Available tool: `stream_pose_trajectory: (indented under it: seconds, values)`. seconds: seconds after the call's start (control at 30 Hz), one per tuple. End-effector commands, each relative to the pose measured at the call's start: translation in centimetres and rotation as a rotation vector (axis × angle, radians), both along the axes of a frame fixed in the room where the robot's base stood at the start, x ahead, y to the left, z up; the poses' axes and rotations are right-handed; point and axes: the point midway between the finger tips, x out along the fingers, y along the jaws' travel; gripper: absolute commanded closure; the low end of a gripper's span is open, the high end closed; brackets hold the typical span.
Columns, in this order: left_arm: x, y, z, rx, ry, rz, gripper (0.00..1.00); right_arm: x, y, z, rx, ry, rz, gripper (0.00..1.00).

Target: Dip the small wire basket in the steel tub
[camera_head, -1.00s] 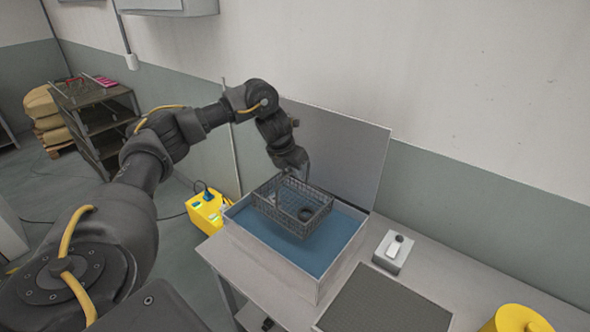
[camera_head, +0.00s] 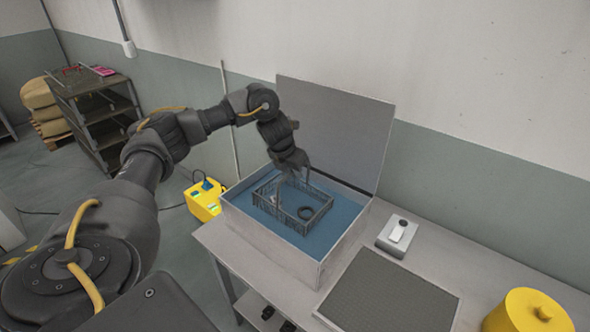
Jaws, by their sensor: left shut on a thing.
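The small wire basket (camera_head: 322,209) is dark mesh and sits low inside the steel tub (camera_head: 268,238), with blue liquid (camera_head: 345,208) around it. Its lower part looks sunk in the liquid and its upper rim shows above. A dark ring-shaped part (camera_head: 305,212) lies in the basket. My left gripper (camera_head: 294,176) is above the basket's back side, shut on its upright handle. The fingertips are small and partly hidden by the gripper body. My right gripper is not in view.
The tub's raised lid (camera_head: 335,130) stands behind it. On the bench to the right are a dark mesh mat (camera_head: 390,295), a small switch box (camera_head: 398,236) and a yellow round container (camera_head: 527,312). A yellow box (camera_head: 203,200) is left of the tub.

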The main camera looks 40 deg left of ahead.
Motion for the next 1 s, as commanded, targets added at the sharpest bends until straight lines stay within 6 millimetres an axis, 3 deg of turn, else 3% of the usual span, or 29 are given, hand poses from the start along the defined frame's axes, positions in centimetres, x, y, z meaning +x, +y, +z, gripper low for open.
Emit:
stream_pose_trajectory:
  seconds: [0.7, 1.0]
  values:
    - [0.1, 0.0, -6.1, 0.0, -0.002, 0.0, 1.0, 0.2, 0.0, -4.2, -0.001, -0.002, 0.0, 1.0]
    - [0.1, 0.0, -7.7, 0.0, -0.002, 0.001, 1.0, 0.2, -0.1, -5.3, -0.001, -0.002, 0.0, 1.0]
